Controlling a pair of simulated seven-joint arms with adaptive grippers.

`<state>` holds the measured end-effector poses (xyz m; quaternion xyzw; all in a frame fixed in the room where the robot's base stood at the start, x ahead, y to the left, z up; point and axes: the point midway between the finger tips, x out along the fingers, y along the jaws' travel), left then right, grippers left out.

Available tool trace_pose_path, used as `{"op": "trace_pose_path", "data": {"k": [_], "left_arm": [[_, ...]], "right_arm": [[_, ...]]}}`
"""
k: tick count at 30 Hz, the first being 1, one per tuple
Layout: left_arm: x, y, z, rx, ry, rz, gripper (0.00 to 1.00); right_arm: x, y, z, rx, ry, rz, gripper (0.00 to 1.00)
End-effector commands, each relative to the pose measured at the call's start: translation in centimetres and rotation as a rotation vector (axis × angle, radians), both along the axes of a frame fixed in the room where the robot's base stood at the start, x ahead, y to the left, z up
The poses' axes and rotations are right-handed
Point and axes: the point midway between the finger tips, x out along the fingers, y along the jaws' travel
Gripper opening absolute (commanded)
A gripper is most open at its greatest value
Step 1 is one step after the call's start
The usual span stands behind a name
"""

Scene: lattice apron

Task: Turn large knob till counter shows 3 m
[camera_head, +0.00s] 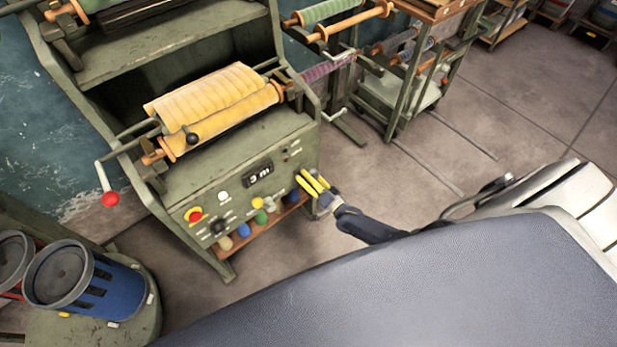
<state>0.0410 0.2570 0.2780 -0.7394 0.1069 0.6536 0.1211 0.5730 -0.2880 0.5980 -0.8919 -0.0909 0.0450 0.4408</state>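The counter (258,175) on the front panel of the green winding machine (240,155) reads "3 m" in white on black. My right gripper (303,177) is at the right end of this panel, its yellow fingers pointing at the panel with a narrow gap between them. Whether a knob is between the fingertips, or whether they touch the panel, I cannot tell. A black knob (218,227) shows at the panel's lower left. I cannot make out the large knob for sure; it may be hidden behind my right fingers. My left gripper is out of view.
A yellow roll (215,105) lies on the machine, with a red-ended crank (110,198) sticking out at left. Coloured buttons and a red knob (194,214) share the panel. A blue bin (85,280) stands at lower left. Open floor (430,150) lies to the right.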

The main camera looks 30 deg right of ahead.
Motion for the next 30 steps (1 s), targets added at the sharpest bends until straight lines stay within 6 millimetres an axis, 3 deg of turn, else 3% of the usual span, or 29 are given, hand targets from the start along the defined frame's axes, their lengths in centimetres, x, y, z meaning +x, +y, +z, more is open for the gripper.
{"op": "trace_pose_path", "data": {"k": [1,6,17,23,30], "left_arm": [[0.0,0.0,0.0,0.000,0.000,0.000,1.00],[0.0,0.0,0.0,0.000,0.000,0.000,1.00],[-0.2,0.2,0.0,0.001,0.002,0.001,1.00],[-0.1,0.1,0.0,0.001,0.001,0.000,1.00],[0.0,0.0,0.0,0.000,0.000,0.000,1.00]], "right_arm": [[-0.2,0.1,-0.2,-0.002,0.005,0.001,0.76],[-0.1,0.0,-0.1,-0.002,0.003,0.000,0.95],[-0.3,-0.1,-0.1,-0.001,0.001,-0.001,0.95],[-2.4,-0.5,-0.1,-0.002,0.002,0.001,0.95],[-6.6,-1.4,-0.1,-0.001,0.003,0.000,0.95]]}}
